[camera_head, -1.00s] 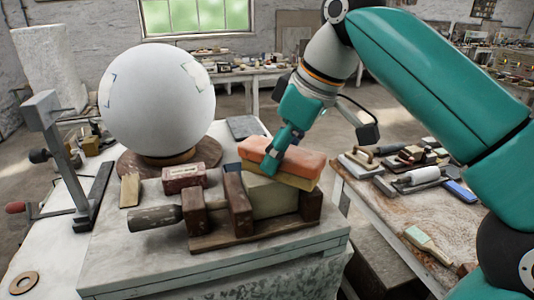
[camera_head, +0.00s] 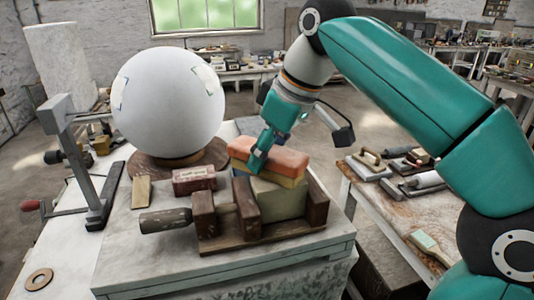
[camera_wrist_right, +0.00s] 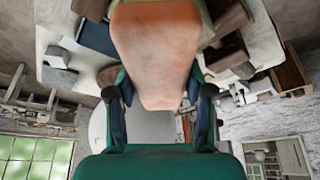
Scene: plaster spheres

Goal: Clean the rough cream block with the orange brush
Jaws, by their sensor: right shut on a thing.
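The orange brush (camera_head: 286,158), an orange slab with a yellowish underside, lies over the cream block (camera_head: 284,203). Its underside appears to touch the block's top, though the contact line is hard to see. The block sits between the dark wooden jaws of a clamp (camera_head: 262,246). My right gripper (camera_head: 259,158) is shut on the brush from above. In the right wrist view the brush (camera_wrist_right: 156,50) sits between the two fingers (camera_wrist_right: 160,98). My left gripper is not in view.
A large white sphere (camera_head: 169,102) on a round wooden base stands behind left. A dark red block (camera_head: 194,181) and a small tan piece (camera_head: 141,192) lie beside the clamp. A metal stand (camera_head: 72,150) is at the left. A side table (camera_head: 392,212) with tools is at the right.

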